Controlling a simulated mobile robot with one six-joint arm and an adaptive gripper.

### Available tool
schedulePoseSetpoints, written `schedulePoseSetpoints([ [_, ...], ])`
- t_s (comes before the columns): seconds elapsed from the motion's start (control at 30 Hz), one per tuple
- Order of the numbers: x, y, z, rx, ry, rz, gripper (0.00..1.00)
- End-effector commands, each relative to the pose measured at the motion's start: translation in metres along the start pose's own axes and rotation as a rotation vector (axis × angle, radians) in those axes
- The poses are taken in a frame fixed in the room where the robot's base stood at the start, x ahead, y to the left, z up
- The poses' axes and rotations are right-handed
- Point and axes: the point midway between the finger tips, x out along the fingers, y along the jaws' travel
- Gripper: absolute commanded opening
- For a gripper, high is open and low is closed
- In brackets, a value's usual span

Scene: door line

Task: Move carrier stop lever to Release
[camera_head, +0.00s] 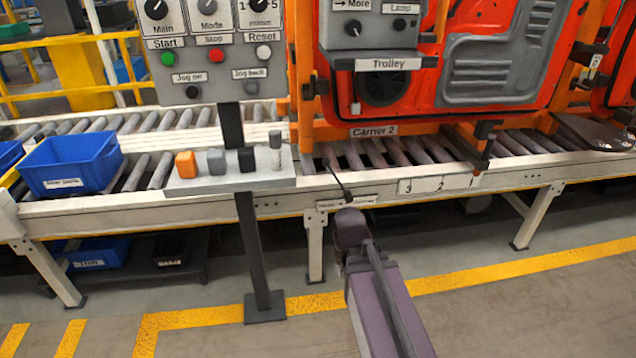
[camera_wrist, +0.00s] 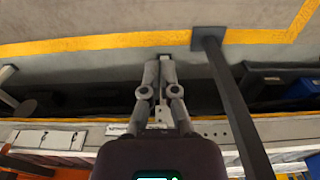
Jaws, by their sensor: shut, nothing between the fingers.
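The carrier stop lever (camera_head: 341,183) is a thin dark rod on the conveyor's front rail, below the Carrier 2 plate. In the head view it slants, upper end to the left, and its lower end meets the outline of my arm's end. A small label with an arrow (camera_head: 345,203) is beside it; its wording is hard to read. My gripper (camera_wrist: 160,72) is shut and empty in the wrist view, in front of the rail. In the head view my arm's end (camera_head: 352,228) hides the fingers. I cannot tell whether they touch the lever, and I cannot make out the lever in the wrist view.
The orange carrier (camera_head: 303,70) with a red door panel (camera_head: 500,60) stands over the roller conveyor. A control panel (camera_head: 215,60) on a dark post (camera_head: 250,240) stands to the left. A blue bin (camera_head: 70,165) sits on the rollers. Floor in front is clear.

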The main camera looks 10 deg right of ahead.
Motion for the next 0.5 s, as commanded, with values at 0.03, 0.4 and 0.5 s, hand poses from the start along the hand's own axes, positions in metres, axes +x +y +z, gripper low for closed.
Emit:
schedulePoseSetpoints([
  [0.03,0.021,0.0,0.0,-0.001,0.002,0.002,0.0],
  [0.4,0.094,-0.001,-0.008,-0.008,0.024,0.033,0.0],
  [0.5,0.114,0.001,-0.012,-0.013,0.035,0.05,0.0],
])
